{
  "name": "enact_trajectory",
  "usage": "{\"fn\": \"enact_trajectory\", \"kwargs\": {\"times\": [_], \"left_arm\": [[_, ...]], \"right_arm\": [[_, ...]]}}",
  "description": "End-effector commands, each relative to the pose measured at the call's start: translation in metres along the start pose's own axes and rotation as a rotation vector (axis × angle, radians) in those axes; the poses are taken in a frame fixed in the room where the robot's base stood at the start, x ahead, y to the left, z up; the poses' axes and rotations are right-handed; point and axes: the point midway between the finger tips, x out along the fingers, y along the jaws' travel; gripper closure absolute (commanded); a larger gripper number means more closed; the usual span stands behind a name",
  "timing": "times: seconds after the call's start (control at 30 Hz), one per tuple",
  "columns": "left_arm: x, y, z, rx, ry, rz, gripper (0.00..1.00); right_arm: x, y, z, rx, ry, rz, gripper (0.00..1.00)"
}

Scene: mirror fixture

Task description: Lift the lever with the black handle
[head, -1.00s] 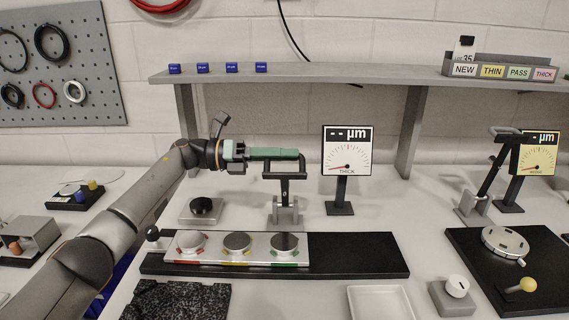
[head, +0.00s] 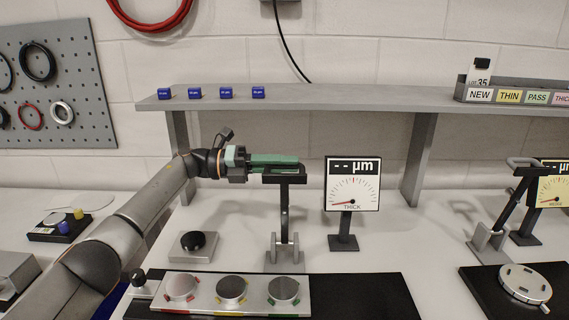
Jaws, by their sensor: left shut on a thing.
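The lever with the black handle (head: 285,179) stands on a grey clevis base (head: 285,252) behind the long black plate. Its dark arm is close to upright, with the handle at the top. My left gripper (head: 278,163) comes in from the left, with its green fingers shut on the handle and partly hiding it. My right gripper is not in view.
A white THICK gauge (head: 352,185) stands just right of the lever. The shelf (head: 350,101) with small blue blocks runs behind. A silver plate with round discs (head: 231,290) lies in front. A grey block with a black knob (head: 193,246) is left of the base.

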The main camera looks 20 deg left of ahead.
Motion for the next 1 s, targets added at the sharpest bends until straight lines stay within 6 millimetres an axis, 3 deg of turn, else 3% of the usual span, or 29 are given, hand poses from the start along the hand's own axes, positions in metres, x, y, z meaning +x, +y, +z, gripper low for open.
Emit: {"fn": "enact_trajectory", "kwargs": {"times": [0.27,0.3,0.53,0.83,1.0], "left_arm": [[-0.001,0.003,0.0,-0.001,-0.004,0.005,1.0],[-0.001,0.003,0.0,-0.001,-0.005,0.006,0.77],[-0.001,0.002,0.0,-0.001,-0.003,0.004,0.53],[-0.004,0.002,0.0,0.0,-0.002,0.003,0.53],[-0.028,0.003,0.0,0.001,-0.005,0.005,0.53]], "right_arm": [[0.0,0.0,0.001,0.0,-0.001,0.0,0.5],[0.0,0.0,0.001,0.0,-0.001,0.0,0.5],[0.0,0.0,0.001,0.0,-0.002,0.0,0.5],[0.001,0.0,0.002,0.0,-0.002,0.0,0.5],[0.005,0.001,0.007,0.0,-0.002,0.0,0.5]]}}
